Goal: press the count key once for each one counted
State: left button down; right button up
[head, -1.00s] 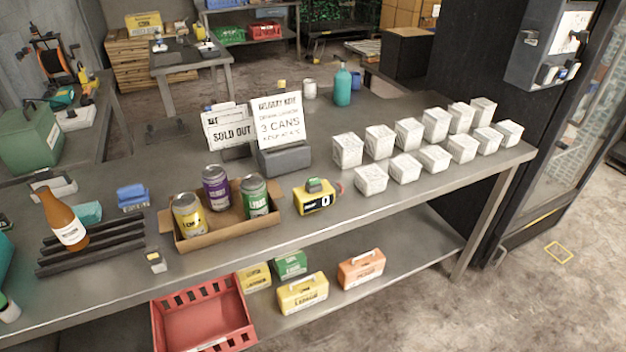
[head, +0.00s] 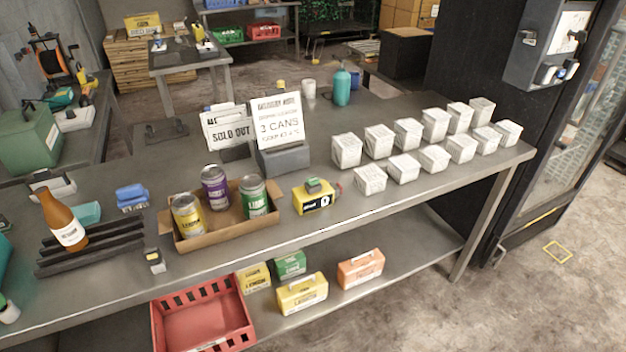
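A yellow and black counter device (head: 314,198) with a green-grey key on top (head: 313,185) sits on the steel bench; its display seems to read 0. To its left, an open cardboard tray (head: 225,232) holds three cans: a yellow one (head: 188,216), a purple one (head: 215,188) and a green one (head: 253,197). Behind them, a delivery note (head: 278,122) on a grey stand reads "3 CANS". Neither of my grippers shows in the head view.
Several white boxes (head: 370,180) stand in two rows at the right of the bench (head: 300,245). A "SOLD OUT" sign (head: 229,130) stands behind the tray. A brown bottle (head: 62,220) is at the left. A red crate (head: 205,320) and several cartons (head: 301,293) are below.

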aim_at(313, 181)
jog(key=l+u, duration=0.1)
jog(key=u, duration=0.45)
jog(key=i+l+u, duration=0.1)
jog(key=l+u, duration=0.35)
jog(key=l, duration=0.35)
jog(key=l+u, duration=0.45)
jog(key=l, duration=0.4)
jog(key=k+l, duration=0.1)
jog(key=l, duration=1.25)
jog(key=k+l+u, duration=0.1)
jog(key=l, duration=0.55)
